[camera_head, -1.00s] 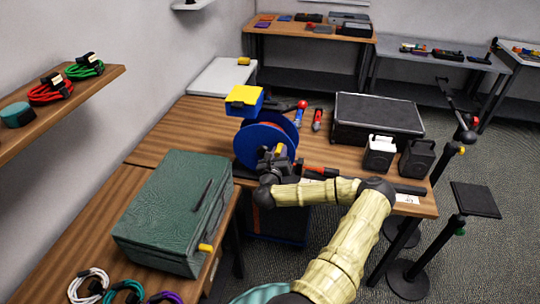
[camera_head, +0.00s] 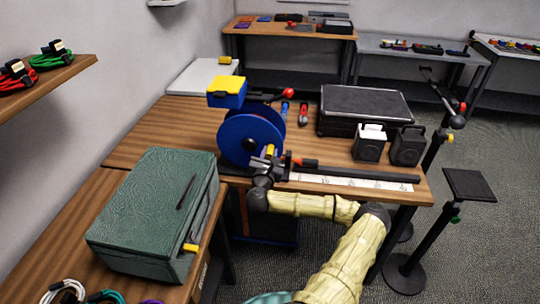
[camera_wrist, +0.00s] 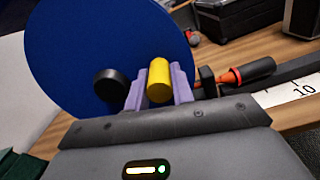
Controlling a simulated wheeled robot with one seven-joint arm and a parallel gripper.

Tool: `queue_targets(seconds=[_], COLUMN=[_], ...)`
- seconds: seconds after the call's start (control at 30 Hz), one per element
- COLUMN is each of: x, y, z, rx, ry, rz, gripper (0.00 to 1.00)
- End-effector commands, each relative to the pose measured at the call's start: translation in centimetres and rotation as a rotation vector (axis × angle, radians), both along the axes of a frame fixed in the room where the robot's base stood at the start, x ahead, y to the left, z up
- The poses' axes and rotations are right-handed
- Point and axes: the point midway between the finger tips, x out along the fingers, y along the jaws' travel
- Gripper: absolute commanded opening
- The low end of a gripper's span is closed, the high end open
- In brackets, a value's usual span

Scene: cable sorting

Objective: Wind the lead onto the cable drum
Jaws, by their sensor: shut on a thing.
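The cable drum (camera_head: 236,140) stands upright on the wooden table, with large blue flanges and a black hub. A yellow handle (camera_wrist: 158,78) stands out in front of the near flange, right of the hub. My gripper (camera_head: 268,157) is at the drum's lower right front. In the wrist view its purple fingers are closed around the yellow handle. A red-orange and black plug-like piece (camera_wrist: 247,72) lies just right of the fingers; it also shows in the head view (camera_head: 303,162). I cannot tell whether it belongs to the lead. The lead's path is mostly hidden.
A black bar lies along the table's front edge beside a white numbered scale (camera_head: 350,182). A yellow-topped blue box (camera_head: 227,92) is behind the drum. A green case (camera_head: 150,215) is at front left.

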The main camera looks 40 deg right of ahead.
Motion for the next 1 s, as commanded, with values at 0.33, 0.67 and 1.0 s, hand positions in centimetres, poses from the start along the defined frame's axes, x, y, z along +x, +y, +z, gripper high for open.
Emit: queue_targets(seconds=[0.33,0.67,1.0], x=[-0.1,0.0,-0.7], y=[0.0,0.0,2.7], z=[-0.3,-0.1,0.0], rx=[0.004,0.002,0.004], ry=[0.004,0.002,0.002], rz=[-0.003,-0.002,0.005], gripper=[0.33,0.45,0.45])
